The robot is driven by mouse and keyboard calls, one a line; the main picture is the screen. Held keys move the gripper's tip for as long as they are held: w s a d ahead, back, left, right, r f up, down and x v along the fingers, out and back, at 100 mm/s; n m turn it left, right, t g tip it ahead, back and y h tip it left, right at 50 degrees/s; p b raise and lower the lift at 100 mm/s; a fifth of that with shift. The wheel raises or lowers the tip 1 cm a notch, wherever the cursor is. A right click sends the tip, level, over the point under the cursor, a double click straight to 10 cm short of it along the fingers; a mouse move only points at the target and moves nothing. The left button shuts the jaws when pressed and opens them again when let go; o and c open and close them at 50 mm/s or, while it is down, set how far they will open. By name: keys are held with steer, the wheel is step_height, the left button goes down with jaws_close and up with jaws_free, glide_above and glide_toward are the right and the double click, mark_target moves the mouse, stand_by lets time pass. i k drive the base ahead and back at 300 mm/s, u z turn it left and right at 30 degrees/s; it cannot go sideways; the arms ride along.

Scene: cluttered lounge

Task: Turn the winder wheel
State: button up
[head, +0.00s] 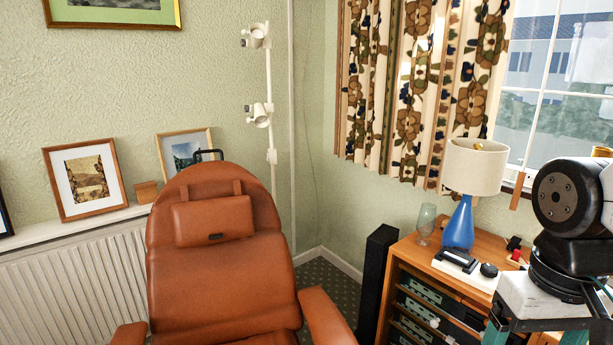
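I cannot make out a winder wheel for certain in the head view. A small black round piece (489,270) sits at the right end of a white device (467,264) on top of the wooden cabinet (428,250), but I cannot tell whether it is a wheel. A small red and black object (515,252) is just behind it, too small to make out. Part of my arm is at the right edge, in front of the cabinet's right side and hiding it. My gripper is not in view.
A brown leather recliner (222,270) fills the middle front. A blue lamp (459,222) and a glass (426,223) stand on the cabinet. A tall black speaker (375,280) stands left of it. Little carpet (325,283) shows between recliner and speaker.

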mark_target(488, 270)
steer(key=z, duration=0.7)
